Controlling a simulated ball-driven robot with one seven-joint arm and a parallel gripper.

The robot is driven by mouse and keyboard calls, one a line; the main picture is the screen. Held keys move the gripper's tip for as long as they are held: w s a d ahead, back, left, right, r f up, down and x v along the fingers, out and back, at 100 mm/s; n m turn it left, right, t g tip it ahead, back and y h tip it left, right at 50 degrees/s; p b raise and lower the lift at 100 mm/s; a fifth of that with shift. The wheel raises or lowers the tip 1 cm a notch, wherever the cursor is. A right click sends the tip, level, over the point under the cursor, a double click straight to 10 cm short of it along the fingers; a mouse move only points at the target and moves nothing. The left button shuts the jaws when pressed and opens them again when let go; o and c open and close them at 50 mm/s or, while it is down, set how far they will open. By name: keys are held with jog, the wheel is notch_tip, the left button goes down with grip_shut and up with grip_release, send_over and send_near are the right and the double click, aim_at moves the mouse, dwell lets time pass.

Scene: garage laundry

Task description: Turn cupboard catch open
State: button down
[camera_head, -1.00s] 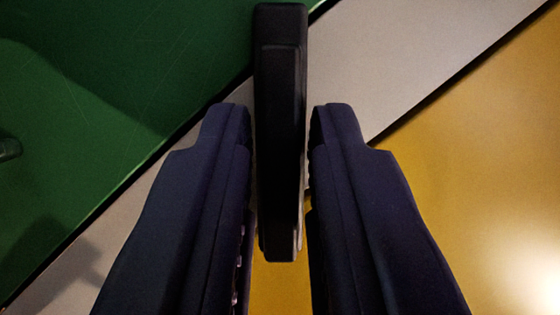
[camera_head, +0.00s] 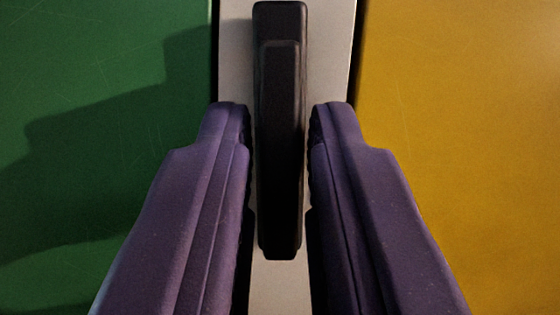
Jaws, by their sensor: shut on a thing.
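The cupboard catch (camera_head: 280,150) is a long black bar in the middle of the camera_head view. It now lies lengthwise along a pale grey strip (camera_head: 328,60), parallel to its edges. My gripper (camera_head: 280,125) has one purple-blue finger on each side of the catch. The fingers are shut on it, though thin gaps seem to show at the tips. The part of the catch low between the fingers is partly shaded.
A green panel (camera_head: 90,110) lies left of the grey strip, with a shadow across it. A yellow panel (camera_head: 460,120) lies to the right. Dark seams run along both sides of the strip.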

jog(key=shift+f+m, duration=0.15)
jog(key=shift+m, duration=0.45)
jog(key=c, duration=1.2)
grip_release()
jog(key=v, duration=0.7)
jog(key=shift+s+b, duration=0.35)
jog(key=shift+a+f, duration=0.1)
